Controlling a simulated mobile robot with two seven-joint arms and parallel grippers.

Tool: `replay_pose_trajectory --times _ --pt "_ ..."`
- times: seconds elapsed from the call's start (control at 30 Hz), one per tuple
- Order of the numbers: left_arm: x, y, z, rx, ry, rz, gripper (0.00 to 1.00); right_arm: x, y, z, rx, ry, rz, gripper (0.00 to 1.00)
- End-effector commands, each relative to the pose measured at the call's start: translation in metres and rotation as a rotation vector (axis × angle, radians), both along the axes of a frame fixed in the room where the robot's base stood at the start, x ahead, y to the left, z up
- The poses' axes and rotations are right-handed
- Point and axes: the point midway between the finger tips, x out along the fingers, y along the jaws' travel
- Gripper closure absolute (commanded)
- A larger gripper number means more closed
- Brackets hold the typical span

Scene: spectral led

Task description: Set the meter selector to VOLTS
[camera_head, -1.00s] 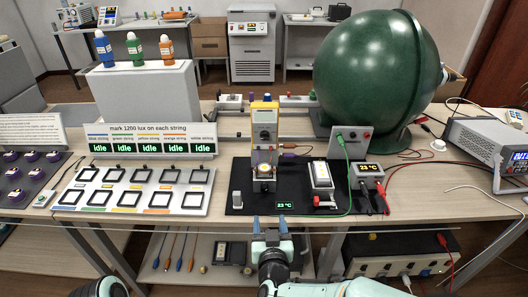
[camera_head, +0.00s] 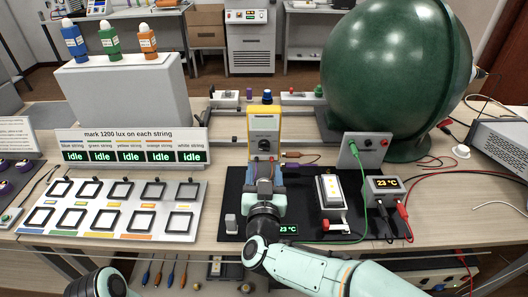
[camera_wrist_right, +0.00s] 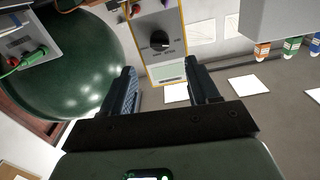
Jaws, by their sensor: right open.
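The meter (camera_head: 265,122) is a yellow-edged box with a grey face, standing upright at the back of the black mat (camera_head: 234,190). Its dark round selector knob (camera_head: 264,145) is on the lower part of the face. In the right wrist view the meter (camera_wrist_right: 171,56) is upside down, with the knob (camera_wrist_right: 159,40) beyond the fingertips. The labels around the knob are too small to read, and its setting cannot be told. My right gripper (camera_head: 264,172) is open and empty in front of the meter; its fingers (camera_wrist_right: 166,75) straddle the line to the face, apart from the knob. My left gripper is out of view.
A big green sphere (camera_head: 395,75) stands to the right. A white frame panel (camera_head: 110,205) lies left. A small grey block (camera_head: 231,223) sits on the mat.

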Motion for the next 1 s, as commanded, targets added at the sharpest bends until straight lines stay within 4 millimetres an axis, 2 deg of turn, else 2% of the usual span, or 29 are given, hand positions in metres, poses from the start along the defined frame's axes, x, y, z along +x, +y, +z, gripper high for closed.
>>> replay_pose_trajectory --times 0.03,0.2,0.4,0.6,0.87,0.97,1.0 --pt "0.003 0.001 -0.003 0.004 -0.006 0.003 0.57 0.012 -0.001 -0.002 -0.001 0.000 -0.003 0.40" --pt "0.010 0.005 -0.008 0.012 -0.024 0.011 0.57 0.046 0.000 -0.002 0.000 -0.001 -0.002 0.40" --pt "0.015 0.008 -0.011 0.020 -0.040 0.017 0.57 0.073 0.000 -0.002 -0.001 0.000 -0.001 0.40" --pt "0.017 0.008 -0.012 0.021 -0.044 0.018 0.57 0.083 0.000 -0.001 -0.001 0.001 0.000 0.40" --pt "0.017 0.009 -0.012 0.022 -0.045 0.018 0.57 0.083 0.000 0.000 0.000 0.000 0.000 0.40" --pt "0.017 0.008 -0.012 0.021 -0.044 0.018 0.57 0.083 0.000 0.000 0.000 0.000 0.000 0.69" --pt "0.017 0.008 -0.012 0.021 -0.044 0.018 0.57 0.083 0.000 0.000 0.000 0.000 0.000 0.82"
